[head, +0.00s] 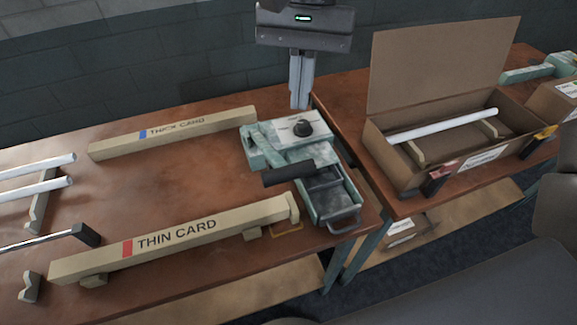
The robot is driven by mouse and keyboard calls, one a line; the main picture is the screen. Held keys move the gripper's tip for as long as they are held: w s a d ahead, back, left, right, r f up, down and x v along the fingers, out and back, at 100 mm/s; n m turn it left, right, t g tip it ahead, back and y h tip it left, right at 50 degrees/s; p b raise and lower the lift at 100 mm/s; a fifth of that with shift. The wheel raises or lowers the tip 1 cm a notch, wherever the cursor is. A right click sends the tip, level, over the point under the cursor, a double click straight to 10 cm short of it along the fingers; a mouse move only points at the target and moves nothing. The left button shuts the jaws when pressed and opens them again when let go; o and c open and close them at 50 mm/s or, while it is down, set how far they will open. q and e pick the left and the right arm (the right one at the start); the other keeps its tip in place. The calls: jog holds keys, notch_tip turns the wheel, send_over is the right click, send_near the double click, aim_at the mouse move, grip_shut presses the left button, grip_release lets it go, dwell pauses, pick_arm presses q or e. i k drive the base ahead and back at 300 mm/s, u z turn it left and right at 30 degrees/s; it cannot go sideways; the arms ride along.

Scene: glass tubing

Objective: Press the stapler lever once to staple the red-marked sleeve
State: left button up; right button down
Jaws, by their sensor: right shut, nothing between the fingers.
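The stapler (315,165) is a worn green-grey machine on the right part of the near table. Its lever ends in a thick black grip (288,173) that points left. The red-marked sleeve (180,240) is a long beige piece reading "THIN CARD". Its right end is close to the stapler's left side; I cannot tell whether they touch. My left gripper is not in view.
White tubes (38,187) and a black-ended rod (45,239) are at left. An open cardboard box (400,172) with a white tube stands on the right table. Bare tabletop lies between the two sleeves.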

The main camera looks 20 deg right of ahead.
aim_at(267, 150)
jog(key=k, duration=1.5)
